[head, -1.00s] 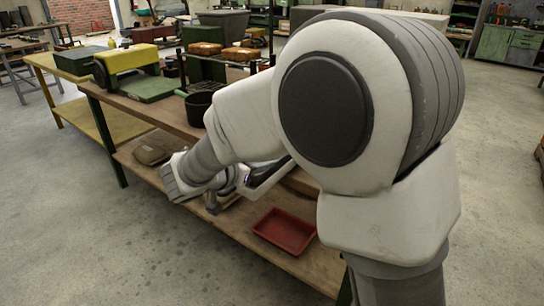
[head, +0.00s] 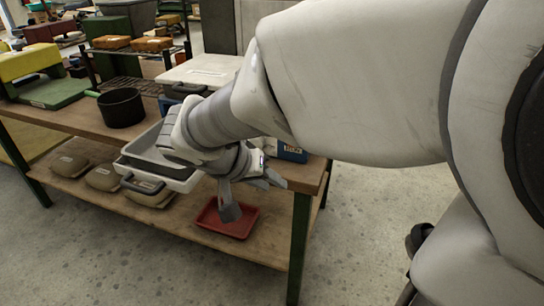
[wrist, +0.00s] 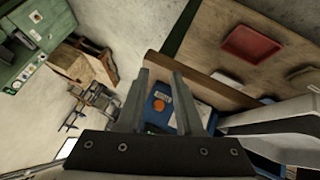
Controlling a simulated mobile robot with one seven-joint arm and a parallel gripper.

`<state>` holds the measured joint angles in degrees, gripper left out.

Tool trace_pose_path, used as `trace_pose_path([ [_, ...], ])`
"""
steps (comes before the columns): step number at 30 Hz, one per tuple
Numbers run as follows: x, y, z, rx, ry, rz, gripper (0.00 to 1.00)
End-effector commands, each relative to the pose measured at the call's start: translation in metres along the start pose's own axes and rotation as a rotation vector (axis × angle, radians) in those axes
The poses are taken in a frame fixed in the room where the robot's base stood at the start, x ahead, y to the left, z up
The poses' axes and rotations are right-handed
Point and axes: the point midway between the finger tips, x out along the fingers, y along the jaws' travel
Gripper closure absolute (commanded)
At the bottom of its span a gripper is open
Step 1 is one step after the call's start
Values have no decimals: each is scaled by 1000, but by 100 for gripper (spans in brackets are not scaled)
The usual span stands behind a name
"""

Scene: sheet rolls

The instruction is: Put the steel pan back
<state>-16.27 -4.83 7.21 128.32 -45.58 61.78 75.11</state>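My gripper (head: 250,196) is at the bench's front, right of the grey pan, over the lower shelf. In the wrist view my gripper (wrist: 160,80) has its two fingers apart with nothing between them.
A red tray (head: 229,219) lies on the lower shelf below my gripper. Several tan pouches (head: 104,177) lie further left. A blue container (wrist: 158,106) shows beyond my fingers. A wire rack (head: 135,84) stands behind the pot.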

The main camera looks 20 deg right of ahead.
Motion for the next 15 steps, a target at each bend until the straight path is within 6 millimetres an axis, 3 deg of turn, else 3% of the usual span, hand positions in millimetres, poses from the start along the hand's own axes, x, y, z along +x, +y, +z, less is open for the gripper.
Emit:
trace_pose_path([
  [1,-29,23,-4,22,25,-81,65],
  [7,-36,58,36,-120,-88,-251,65],
  [15,-55,72,73,-260,-55,-518,65],
])
